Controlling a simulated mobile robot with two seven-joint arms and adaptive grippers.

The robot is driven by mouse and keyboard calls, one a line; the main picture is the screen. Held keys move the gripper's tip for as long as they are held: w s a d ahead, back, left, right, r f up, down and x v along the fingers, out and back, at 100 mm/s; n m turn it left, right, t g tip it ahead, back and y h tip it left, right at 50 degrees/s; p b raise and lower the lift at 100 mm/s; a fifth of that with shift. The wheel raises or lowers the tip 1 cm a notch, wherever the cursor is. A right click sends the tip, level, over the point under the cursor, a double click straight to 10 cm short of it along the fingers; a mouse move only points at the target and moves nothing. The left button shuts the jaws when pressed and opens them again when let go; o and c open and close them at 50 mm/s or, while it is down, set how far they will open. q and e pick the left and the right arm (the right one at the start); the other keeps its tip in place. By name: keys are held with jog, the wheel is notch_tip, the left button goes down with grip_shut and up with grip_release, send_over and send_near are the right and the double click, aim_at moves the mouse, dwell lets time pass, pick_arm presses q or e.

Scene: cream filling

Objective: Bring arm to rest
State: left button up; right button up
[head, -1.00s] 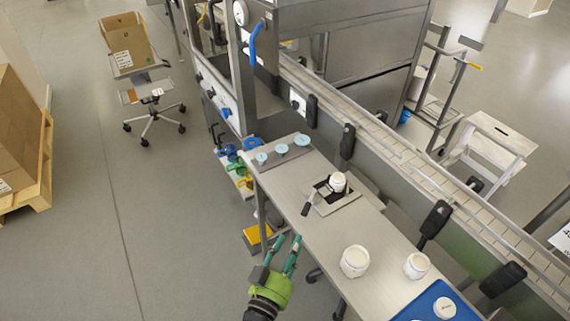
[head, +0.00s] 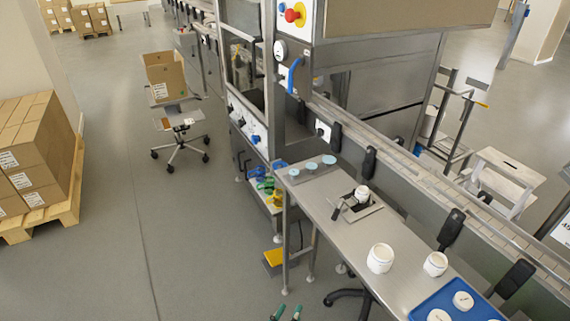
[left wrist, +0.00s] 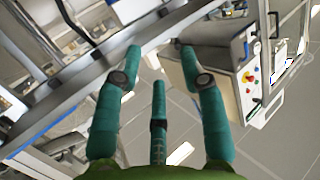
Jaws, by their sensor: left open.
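My left gripper (head: 287,312) shows only by its green fingertips at the bottom edge of the head view, beside the left edge of the steel table (head: 338,238). In the left wrist view, its teal fingers (left wrist: 158,60) are spread apart with nothing between them. My right gripper is not in view. On the table stand two white jars, one nearer the middle (head: 380,258) and one to its right (head: 435,264). Another white jar (head: 362,193) sits in a dark holder farther back.
A blue tray (head: 480,311) with white lids lies at the table's near right. Pale blue discs (head: 312,166) sit at its far end. A conveyor (head: 420,180) runs along the right. A chair with a carton (head: 165,75) and a pallet of boxes (head: 35,150) stand left. The floor between is clear.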

pick_arm(q)
jog(key=s+a+f+g+y, duration=0.1)
jog(key=s+a+f+g, duration=0.2)
jog(key=f, duration=0.6)
jog(key=s+a+f+g+y, duration=0.2)
jog(key=s+a+f, duration=0.2)
jog(key=f, duration=0.4)
jog(key=s+a+f+n+g+y, duration=0.1)
jog(key=s+a+f+g, duration=0.1)
jog(key=s+a+f, duration=0.3)
jog(key=s+a+f+g+y, duration=0.1)
jog(key=s+a+f+g, duration=0.2)
jog(key=s, duration=0.9)
jog(key=s+a+f+n+g+y, duration=0.1)
jog(key=s+a+f+g+y, duration=0.1)
jog(key=s+a+f, duration=0.5)
jog(key=shift+s+a+f+n+g, duration=0.3)
jog(key=shift+s+a+g, duration=0.25)
jog(key=shift+s, duration=0.5)
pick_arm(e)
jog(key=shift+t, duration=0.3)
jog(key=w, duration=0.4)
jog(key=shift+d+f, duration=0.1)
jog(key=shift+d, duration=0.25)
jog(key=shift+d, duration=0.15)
pick_arm(q)
jog(key=shift+d, duration=0.1)
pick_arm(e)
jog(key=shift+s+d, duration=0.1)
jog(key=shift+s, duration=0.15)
